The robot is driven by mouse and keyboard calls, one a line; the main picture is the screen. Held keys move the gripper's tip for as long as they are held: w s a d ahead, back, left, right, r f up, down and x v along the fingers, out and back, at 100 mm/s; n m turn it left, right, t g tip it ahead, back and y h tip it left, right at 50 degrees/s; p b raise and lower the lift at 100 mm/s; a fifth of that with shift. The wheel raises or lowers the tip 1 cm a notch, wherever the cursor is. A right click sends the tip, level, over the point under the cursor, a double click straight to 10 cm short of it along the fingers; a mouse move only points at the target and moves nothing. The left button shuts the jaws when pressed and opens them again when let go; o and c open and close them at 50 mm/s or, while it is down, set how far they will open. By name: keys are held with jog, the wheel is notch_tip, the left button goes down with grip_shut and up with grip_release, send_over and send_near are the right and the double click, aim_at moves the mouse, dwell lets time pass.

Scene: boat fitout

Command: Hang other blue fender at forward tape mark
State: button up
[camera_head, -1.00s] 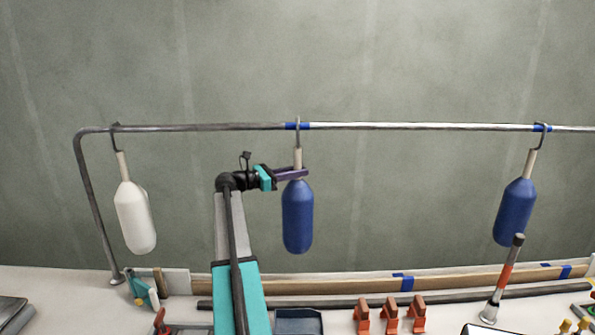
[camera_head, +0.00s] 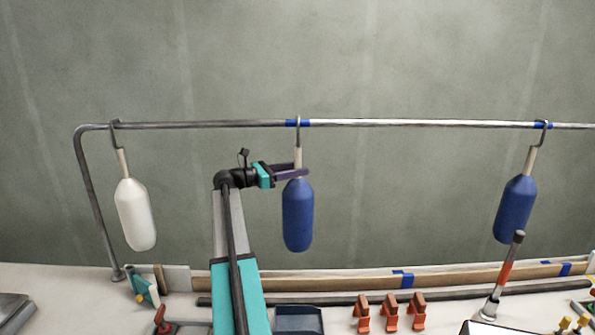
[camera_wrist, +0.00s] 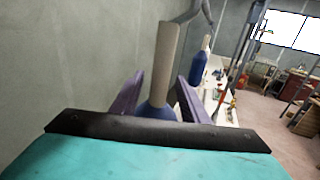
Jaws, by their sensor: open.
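A blue fender (camera_head: 298,215) hangs by its hook over the rail (camera_head: 200,125) at a blue tape mark (camera_head: 297,123) in the middle of the head view. My gripper (camera_head: 300,172) is at this fender's pale neck, just above the blue body. In the wrist view the purple jaws (camera_wrist: 160,98) stand open on either side of the neck (camera_wrist: 165,65), with gaps between. A second blue fender (camera_head: 515,209) hangs from the rail at another blue tape mark (camera_head: 542,125) on the right; a blue fender also shows behind in the wrist view (camera_wrist: 199,69).
A white fender (camera_head: 135,214) hangs at the rail's left end. Below are a wooden strip (camera_head: 350,283) with blue tape, several orange clamps (camera_head: 390,313), and an orange-banded post (camera_head: 504,272) by the right fender. The wall is behind the rail.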

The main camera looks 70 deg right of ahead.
jog(key=b+v, duration=0.3)
jog(key=v, duration=1)
jog(key=shift+w+r, duration=0.1)
jog(key=shift+r, duration=0.15)
